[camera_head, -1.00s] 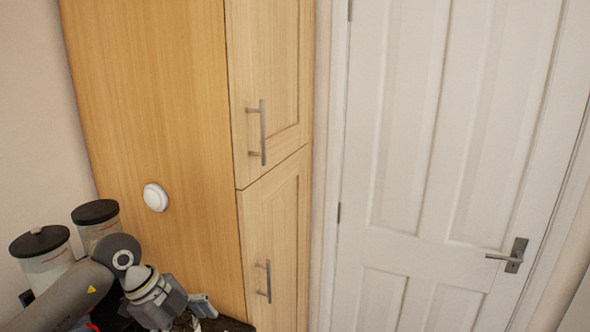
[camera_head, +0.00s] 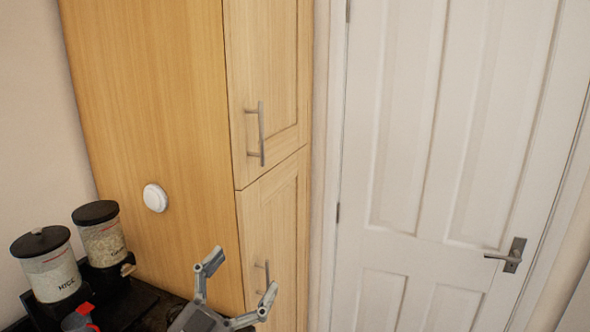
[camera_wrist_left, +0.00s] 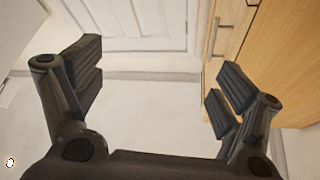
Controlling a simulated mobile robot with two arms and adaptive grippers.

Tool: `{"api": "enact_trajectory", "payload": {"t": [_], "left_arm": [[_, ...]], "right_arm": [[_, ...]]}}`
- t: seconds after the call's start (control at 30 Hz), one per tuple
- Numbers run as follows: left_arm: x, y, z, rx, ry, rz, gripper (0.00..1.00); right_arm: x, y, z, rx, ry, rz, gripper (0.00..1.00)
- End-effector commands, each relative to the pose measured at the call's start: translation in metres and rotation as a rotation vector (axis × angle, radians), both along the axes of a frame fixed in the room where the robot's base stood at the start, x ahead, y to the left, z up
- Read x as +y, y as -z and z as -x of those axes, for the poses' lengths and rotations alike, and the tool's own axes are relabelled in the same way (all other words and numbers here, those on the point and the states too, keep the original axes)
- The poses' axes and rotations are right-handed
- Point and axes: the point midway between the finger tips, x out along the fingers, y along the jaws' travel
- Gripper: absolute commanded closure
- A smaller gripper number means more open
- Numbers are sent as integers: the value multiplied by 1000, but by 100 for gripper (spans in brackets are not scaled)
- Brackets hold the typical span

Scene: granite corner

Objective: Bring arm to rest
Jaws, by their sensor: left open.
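My left gripper (camera_head: 240,272) shows at the bottom of the head view, in front of the wooden cabinet's lower part. Its two fingers are spread apart and nothing is between them. In the left wrist view the open fingers (camera_wrist_left: 155,85) frame pale floor and the foot of a white door. The rest of the left arm is mostly below the head view's edge. My right gripper is in neither view.
A tall wooden cabinet (camera_head: 160,100) with metal handles stands behind the gripper. A white door (camera_head: 420,160) is to its right. Two dispensers with black lids (camera_head: 50,270) (camera_head: 104,240) stand on the dark counter (camera_head: 130,305) at left.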

Motion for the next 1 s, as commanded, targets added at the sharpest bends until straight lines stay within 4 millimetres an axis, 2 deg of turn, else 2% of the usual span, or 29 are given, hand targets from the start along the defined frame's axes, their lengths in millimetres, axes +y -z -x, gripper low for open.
{"api": "enact_trajectory", "payload": {"t": [0.17, 0.27, 0.37, 0.47, 0.6, 0.7, 0.8, 1.0], "left_arm": [[58, 52, -6, 241, -285, 99, 10], [86, 94, 2, 413, -421, 109, 10], [109, 143, 21, 609, -532, 93, 10], [124, 192, 51, 820, -609, 52, 10], [133, 255, 110, 1123, -653, -37, 10], [132, 286, 154, 1308, -643, -107, 10], [128, 307, 194, 1463, -611, -172, 10], [116, 330, 271, 1723, -499, -295, 10]], "right_arm": [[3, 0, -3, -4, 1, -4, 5], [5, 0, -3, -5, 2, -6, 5], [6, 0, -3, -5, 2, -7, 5], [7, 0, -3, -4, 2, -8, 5], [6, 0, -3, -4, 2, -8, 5], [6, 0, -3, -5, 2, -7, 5], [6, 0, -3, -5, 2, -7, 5], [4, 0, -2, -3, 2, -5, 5]]}}
